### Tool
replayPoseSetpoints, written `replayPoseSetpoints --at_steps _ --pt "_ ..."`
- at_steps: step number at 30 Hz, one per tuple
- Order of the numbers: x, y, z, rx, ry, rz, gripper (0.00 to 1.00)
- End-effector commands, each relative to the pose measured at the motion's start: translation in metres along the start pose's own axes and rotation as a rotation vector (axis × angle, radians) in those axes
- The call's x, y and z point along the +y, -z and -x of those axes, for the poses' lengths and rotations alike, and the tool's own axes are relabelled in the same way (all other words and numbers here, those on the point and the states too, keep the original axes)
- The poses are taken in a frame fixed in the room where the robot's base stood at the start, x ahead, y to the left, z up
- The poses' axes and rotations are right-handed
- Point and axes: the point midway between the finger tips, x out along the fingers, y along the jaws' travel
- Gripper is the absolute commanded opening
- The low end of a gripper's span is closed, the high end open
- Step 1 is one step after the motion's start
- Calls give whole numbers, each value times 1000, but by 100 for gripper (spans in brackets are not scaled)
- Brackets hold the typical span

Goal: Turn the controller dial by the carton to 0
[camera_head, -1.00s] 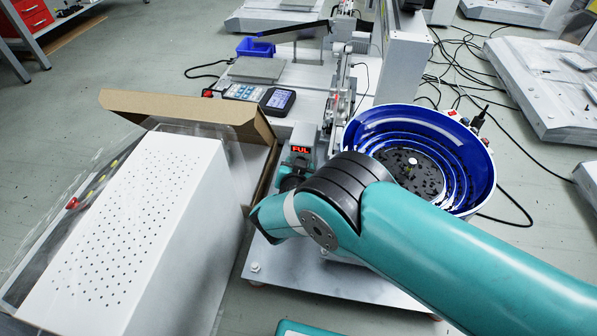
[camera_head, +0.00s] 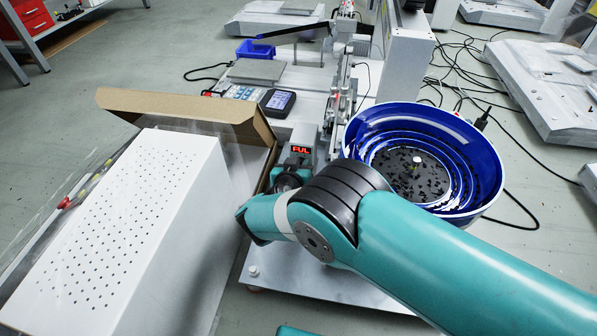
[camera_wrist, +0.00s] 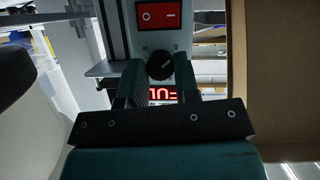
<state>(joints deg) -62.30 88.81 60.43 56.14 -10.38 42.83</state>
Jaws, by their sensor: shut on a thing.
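The controller (camera_head: 306,140) stands by the open carton (camera_head: 188,106); its red display reads FUL. In the wrist view its face appears upside down, with the lit display (camera_wrist: 161,94), a black round dial (camera_wrist: 160,66) with a pale pointer line, and a red rocker switch (camera_wrist: 160,15). My gripper (camera_wrist: 157,70) has one finger on each side of the dial and is shut on it. The pointer slants toward the upper right in the wrist view. In the head view my arm hides the dial and the fingertips.
A blue bowl feeder (camera_head: 480,165) with dark small parts stands right of the controller. A white perforated box (camera_head: 105,230) lies left, close to my wrist. A handheld device with a screen (camera_head: 278,101) and a blue bin (camera_head: 256,48) are behind. Cables run on the floor at right.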

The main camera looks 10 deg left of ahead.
Motion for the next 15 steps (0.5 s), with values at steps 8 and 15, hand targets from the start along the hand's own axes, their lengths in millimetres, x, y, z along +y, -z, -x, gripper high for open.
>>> replayPoseSetpoints --at_steps 8,15 --pt "-1 -1 0 -2 -34 87 6" --pt "-1 -1 0 -2 -33 85 43"
